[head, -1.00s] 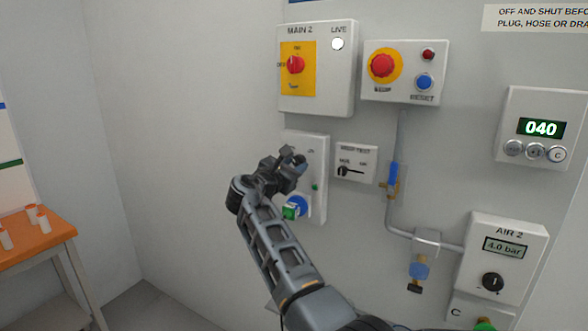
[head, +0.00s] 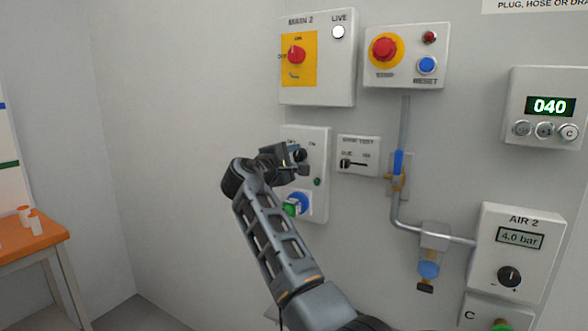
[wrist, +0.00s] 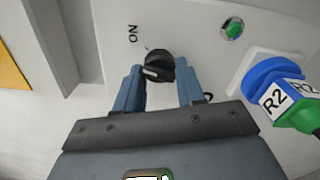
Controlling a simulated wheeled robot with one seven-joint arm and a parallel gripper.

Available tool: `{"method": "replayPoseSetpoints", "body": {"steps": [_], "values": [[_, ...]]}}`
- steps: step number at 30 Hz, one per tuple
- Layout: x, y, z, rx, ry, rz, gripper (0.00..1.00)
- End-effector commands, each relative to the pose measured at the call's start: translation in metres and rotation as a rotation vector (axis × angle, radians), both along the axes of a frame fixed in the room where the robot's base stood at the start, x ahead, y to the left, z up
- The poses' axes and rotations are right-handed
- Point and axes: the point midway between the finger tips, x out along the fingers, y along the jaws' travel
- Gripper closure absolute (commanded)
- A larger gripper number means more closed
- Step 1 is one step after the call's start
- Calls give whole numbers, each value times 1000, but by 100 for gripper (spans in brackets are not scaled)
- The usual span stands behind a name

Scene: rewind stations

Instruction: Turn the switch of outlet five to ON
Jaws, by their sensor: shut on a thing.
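The outlet panel (head: 321,208) is a white box on the wall below the MAIN 2 box. Its black rotary switch knob (head: 301,156) has OFF and ON labels above it; the outlet number is not readable. The knob also shows in the wrist view (wrist: 158,60), with ON at its upper left. My gripper (wrist: 159,72) is shut on the knob, one blue-grey finger on each side. In the head view my gripper (head: 298,160) is at the panel and covers part of it. I cannot tell surely which label the knob points to.
Below the switch are a green lamp (head: 317,182) and a blue socket (head: 302,201) with a green plug (head: 290,208) marked R2. A small test-switch box (head: 358,163) and a pipe with a blue-handled valve (head: 397,162) are close on the right. An orange table (head: 35,244) stands left.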

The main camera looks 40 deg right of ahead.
Motion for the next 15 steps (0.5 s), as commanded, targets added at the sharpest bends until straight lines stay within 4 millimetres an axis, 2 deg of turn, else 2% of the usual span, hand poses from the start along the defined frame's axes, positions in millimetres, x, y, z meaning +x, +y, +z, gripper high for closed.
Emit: {"method": "replayPoseSetpoints", "body": {"steps": [1,15], "values": [[0,0,-6,16,-42,-1,92],[0,0,-3,141,-382,-1,92]]}}
